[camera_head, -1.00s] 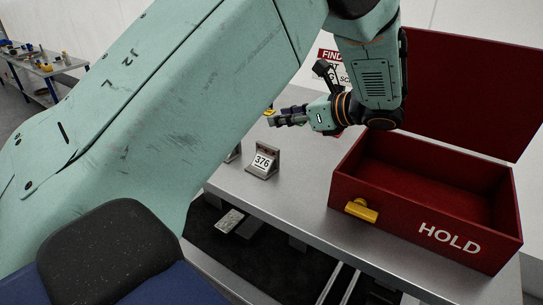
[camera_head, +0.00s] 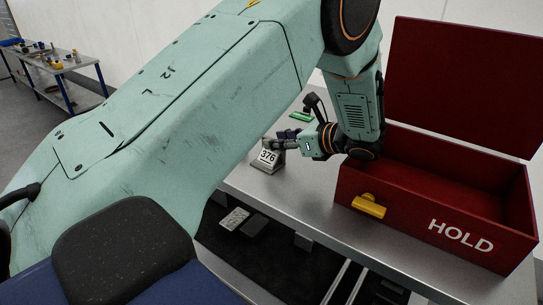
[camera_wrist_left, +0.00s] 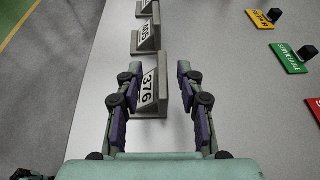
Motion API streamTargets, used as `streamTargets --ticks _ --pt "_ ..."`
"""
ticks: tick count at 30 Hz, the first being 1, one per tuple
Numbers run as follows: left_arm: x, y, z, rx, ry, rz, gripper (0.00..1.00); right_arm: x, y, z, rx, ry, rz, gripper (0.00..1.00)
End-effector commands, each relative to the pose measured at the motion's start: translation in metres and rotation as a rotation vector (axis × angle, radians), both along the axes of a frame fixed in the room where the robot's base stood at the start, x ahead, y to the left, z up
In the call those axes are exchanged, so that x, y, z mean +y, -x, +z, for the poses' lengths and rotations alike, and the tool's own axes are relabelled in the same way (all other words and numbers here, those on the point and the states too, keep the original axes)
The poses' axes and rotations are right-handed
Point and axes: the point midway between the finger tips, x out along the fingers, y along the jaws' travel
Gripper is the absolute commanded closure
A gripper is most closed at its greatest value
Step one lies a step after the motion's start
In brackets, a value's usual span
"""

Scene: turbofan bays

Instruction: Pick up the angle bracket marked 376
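The angle bracket marked 376 (camera_head: 268,158) stands upright on the grey bench, its white label facing the head camera. It also shows in the left wrist view (camera_wrist_left: 161,88). My left gripper (camera_head: 277,141) is at the bracket, coming from the right in the head view. In the left wrist view the gripper (camera_wrist_left: 159,76) is open, with one finger on each side of the bracket. The left finger overlaps part of the label, and a gap shows at the right finger. I cannot tell whether either finger touches. My right gripper is not in view.
Two more labelled brackets, the nearer one here (camera_wrist_left: 145,38), stand in line beyond. Yellow (camera_wrist_left: 260,19), green (camera_wrist_left: 290,58) and red tags lie to the right. A red HOLD box (camera_head: 425,215) with raised lid and yellow latch (camera_head: 369,205) stands on the bench (camera_head: 290,205).

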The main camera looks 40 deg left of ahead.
Motion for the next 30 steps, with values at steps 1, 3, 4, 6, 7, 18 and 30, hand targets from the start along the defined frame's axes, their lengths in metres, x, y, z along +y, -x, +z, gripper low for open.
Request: streamTargets --ticks 1,3,4,6,7,18,30 --pt "0.009 0.002 -0.006 0.002 0.004 0.006 0.62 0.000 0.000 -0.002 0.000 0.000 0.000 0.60" --pt "0.018 0.001 -0.010 0.002 0.004 0.006 0.62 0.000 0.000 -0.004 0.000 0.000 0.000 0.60" --pt "0.022 0.001 -0.011 0.001 0.003 0.004 0.62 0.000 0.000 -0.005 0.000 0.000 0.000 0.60" --pt "0.028 0.001 -0.013 0.001 0.003 0.004 0.62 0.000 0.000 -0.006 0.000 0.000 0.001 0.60" --pt "0.030 0.001 -0.014 0.001 0.002 0.003 0.62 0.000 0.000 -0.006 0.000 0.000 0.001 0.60" --pt "0.033 0.001 -0.014 0.001 0.001 0.001 0.69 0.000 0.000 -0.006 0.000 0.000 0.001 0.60" --pt "0.033 0.001 -0.014 0.001 0.001 0.001 1.00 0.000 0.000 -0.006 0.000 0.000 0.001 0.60"
